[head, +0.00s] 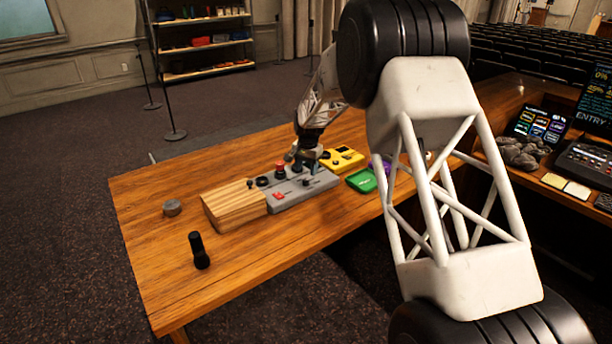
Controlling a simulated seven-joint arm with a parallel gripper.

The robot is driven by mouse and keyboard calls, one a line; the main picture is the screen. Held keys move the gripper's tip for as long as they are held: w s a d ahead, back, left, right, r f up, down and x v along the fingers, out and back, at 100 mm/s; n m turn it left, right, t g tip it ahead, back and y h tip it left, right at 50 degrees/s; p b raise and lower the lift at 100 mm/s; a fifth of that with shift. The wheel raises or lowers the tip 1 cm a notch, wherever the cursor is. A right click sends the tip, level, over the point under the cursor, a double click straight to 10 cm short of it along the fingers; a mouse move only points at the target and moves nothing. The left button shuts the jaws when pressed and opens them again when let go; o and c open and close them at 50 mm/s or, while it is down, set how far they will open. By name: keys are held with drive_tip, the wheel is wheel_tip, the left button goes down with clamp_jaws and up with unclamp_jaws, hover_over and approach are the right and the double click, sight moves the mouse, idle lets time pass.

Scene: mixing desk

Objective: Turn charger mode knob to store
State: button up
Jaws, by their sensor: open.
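A grey control panel (290,197) lies on the wooden desk, with dark round knobs, a red-topped button (280,165) and a red switch (279,196). A yellow box (344,159) with dark parts on top sits just behind it. I cannot tell which of the knobs is the charger mode knob, and no labels can be read. My gripper (301,160) is small in view, open, low over the back part of the grey panel. Its fingertips are close to a dark blue knob there; whether they touch it or stand around it is unclear.
A striped wooden block (234,206) adjoins the panel's left end. A green tray (361,181) lies right of the panel, partly behind my arm. The desk's front left (165,275) is clear.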

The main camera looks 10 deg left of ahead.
sight(308, 181)
drive_tip(key=shift+r, duration=1.35)
drive_tip(key=shift+d+r, duration=0.1)
drive_tip(key=shift+s+d+r, duration=0.15)
drive_tip(key=s+d+r+n, duration=0.1)
drive_tip(key=s+d+r, duration=1)
drive_tip(key=r, duration=0.1)
drive_tip(key=s+d+r, duration=0.3)
drive_tip(key=s+d, duration=0.1)
drive_tip(key=s, duration=0.3)
drive_tip(key=s+d+r+n+t, duration=0.1)
drive_tip(key=s+d+r, duration=0.2)
drive_tip(key=s+d, duration=0.3)
drive_tip(key=s+d+r, duration=0.3)
drive_tip(key=s, duration=0.5)
drive_tip(key=s+d+f, duration=0.1)
drive_tip(key=s+d, duration=0.2)
drive_tip(key=s, duration=0.6)
drive_tip(key=s+d+f+n+t, duration=0.1)
drive_tip(key=s+d, duration=0.1)
drive_tip(key=s, duration=0.8)
drive_tip(key=s+d+f, duration=0.1)
drive_tip(key=s+d, duration=0.2)
drive_tip(key=s, duration=0.7)
drive_tip(key=shift+d+f+n+h, duration=0.3)
drive_tip(key=shift+f+n+h, duration=0.1)
